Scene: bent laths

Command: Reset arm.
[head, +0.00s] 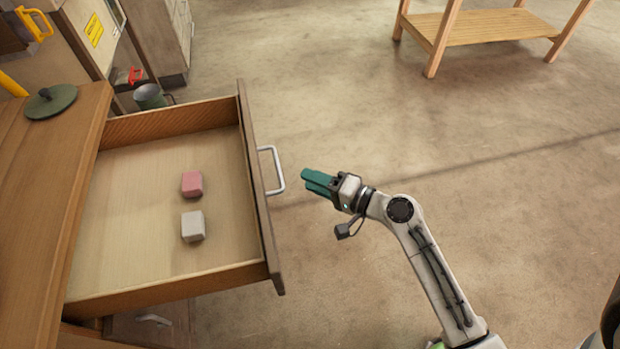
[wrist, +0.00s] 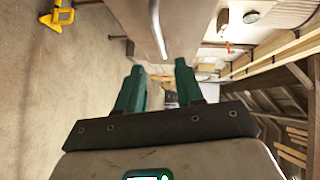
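My gripper (head: 305,179) has teal fingers and hovers to the right of the open drawer's metal handle (head: 272,170), apart from it. In the wrist view the fingers of my gripper (wrist: 159,68) stand apart with nothing between them. The handle also shows in the wrist view (wrist: 157,30), beyond the fingers on the drawer front. My arm bends up from the lower right of the head view. The wooden drawer (head: 262,200) is pulled out and holds a pink block (head: 192,184) and a white block (head: 193,227).
A wooden worktop (head: 40,200) with a dark green lid (head: 50,101) is at the left. A wooden rack (head: 480,27) stands at the back right. The concrete floor between is clear.

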